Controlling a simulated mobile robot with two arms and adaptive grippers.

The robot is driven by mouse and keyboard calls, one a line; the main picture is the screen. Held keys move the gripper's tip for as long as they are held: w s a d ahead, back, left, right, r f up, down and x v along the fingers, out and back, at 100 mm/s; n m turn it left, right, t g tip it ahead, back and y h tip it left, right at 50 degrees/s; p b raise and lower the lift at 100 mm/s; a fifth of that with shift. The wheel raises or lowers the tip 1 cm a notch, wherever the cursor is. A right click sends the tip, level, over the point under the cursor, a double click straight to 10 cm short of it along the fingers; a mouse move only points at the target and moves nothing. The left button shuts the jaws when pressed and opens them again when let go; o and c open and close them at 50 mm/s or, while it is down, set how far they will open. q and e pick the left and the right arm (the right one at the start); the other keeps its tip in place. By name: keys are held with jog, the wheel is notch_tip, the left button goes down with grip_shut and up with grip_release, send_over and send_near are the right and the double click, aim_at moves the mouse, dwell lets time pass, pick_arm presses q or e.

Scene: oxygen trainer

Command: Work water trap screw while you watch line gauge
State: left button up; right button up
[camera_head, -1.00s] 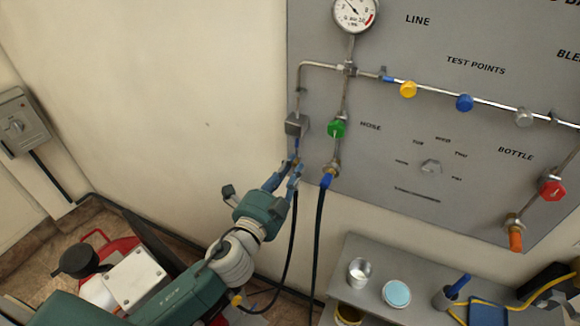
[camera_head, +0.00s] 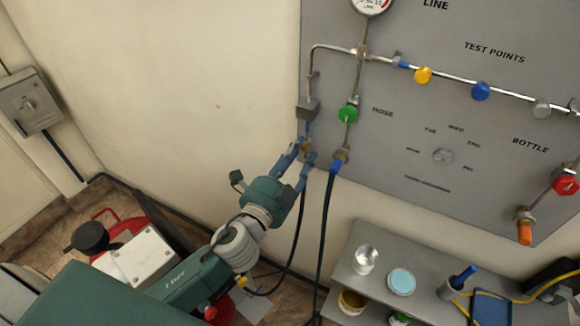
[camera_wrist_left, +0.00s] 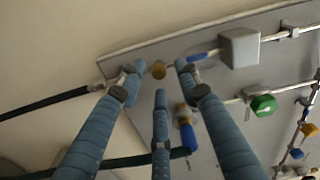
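The line gauge (camera_head: 372,4) is cut off by the top edge of the head view; only its lower dial shows. The grey water trap box (camera_head: 307,111) hangs on the pipe at the panel's left edge. A small brass piece (camera_wrist_left: 159,70), apparently the water trap screw, sits below it on a blue stem. My left gripper (camera_head: 304,149) is open at the brass piece. In the left wrist view two blue fingers stand either side of it, with a gap visible, and a third finger is below. Contact is not clear. My right gripper is out of view.
The green knob (camera_head: 348,114) and a blue-ended black hose (camera_head: 324,215) are just right of the gripper. A shelf (camera_head: 345,268) with cups is lower right. A red-and-white machine (camera_head: 137,257) stands lower left.

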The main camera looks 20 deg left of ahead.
pick_arm(q)
jog(key=s+a, duration=0.1)
jog(key=s, duration=1)
jog(key=shift+a, duration=0.1)
dwell(1.0)
jog(key=s+a+f+n+g+y+b, duration=0.1)
jog(key=s+f+n+g, duration=0.15)
jog(key=f, duration=1.05)
jog(key=s+a+f+n+g+b, duration=0.1)
jog(key=s+a+f+n+g, duration=0.15)
jog(key=f, duration=1.05)
jog(key=s+a+f+n+g+y, duration=0.1)
jog(key=f+g, duration=0.2)
jog(key=f, duration=1)
jog(key=s+a+f+n+g+b, duration=0.15)
jog(key=s+f+n+g, duration=0.25)
jog(key=s+f, duration=1)
jog(key=s+f+n+g, duration=0.2)
jog(key=s+f, duration=0.4)
jog(key=s, duration=0.3)
jog(key=s+f+n+g+b, duration=0.1)
jog(key=s+f+n+g, duration=0.1)
jog(key=s+f, duration=0.5)
jog(key=shift+s+d+g, duration=0.4)
jog(key=shift+s, duration=0.6)
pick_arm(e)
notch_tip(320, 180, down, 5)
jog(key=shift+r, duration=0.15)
